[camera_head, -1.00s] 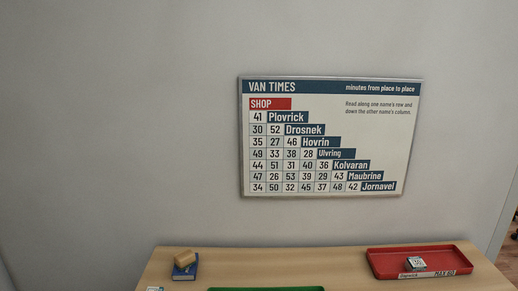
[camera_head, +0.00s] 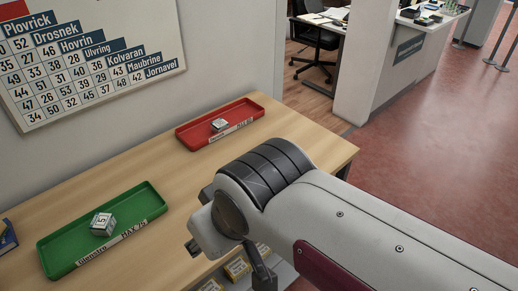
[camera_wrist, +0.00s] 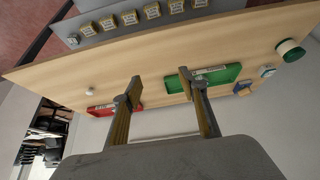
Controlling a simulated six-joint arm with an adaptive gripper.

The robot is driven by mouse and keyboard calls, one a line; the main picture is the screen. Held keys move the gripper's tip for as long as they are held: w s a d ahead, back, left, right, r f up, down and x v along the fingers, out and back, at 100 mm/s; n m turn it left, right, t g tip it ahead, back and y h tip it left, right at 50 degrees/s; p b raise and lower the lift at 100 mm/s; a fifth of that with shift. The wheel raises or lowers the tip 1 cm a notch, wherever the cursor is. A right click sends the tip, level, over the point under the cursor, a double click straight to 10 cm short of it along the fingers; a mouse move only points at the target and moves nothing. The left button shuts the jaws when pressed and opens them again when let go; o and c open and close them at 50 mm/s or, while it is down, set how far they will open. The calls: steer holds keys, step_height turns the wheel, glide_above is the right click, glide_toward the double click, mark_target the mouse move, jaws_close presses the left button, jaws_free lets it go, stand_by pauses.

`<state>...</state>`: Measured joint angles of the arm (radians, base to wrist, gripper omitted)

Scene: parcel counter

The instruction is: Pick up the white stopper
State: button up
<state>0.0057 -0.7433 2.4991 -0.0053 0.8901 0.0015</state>
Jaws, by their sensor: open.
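A small white knob-like thing, which looks like the white stopper (camera_wrist: 90,91), stands on the bare wooden counter in the wrist view, left of my gripper and near the red tray. I cannot make it out in the head view, where my arm covers part of the counter. My gripper (camera_wrist: 160,78) is open and empty in the wrist view, its two fingers wide apart above the counter. The stopper is outside the fingers and apart from them.
On the counter (camera_head: 175,170) are a red tray (camera_head: 245,113) and a green tray (camera_head: 155,203), each holding a small cube. In the wrist view, a green-and-cream round thing (camera_wrist: 290,51) is at right. Several small boxes (camera_wrist: 108,23) sit on a shelf below the counter edge.

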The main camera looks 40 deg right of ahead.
steer(key=w+d+f+m+t+h, duration=0.25)
steer(key=w+d+h, duration=0.25)
steer(key=w+d, duration=1.45)
steer(key=d+f+t, duration=0.1)
steer(key=d+f, duration=0.3)
steer(key=d, duration=0.1)
steer(key=d+f+t+y, duration=0.1)
steer(key=d+f, duration=0.3)
steer(key=d, duration=0.1)
steer(key=d+f+t+y, duration=0.1)
steer(key=d+f, duration=0.3)
steer(key=d, duration=0.1)
steer(key=shift+w+d+f+n+t, duration=0.2)
steer(key=shift+d+f+n+t, duration=0.05)
steer(key=shift+f+t, duration=0.1)
steer(key=shift+s+d+f+t+y, duration=0.15)
steer(key=shift+s+d+f+t, duration=0.05)
steer(key=shift+f, duration=0.15)
steer(key=shift+s+d+f+t+y, duration=0.15)
steer(key=shift+s+f+t, duration=0.05)
steer(key=shift+f, duration=0.15)
steer(key=shift+w, duration=0.1)
steer(key=shift+x, duration=1.2)
steer(key=shift+f, duration=0.1)
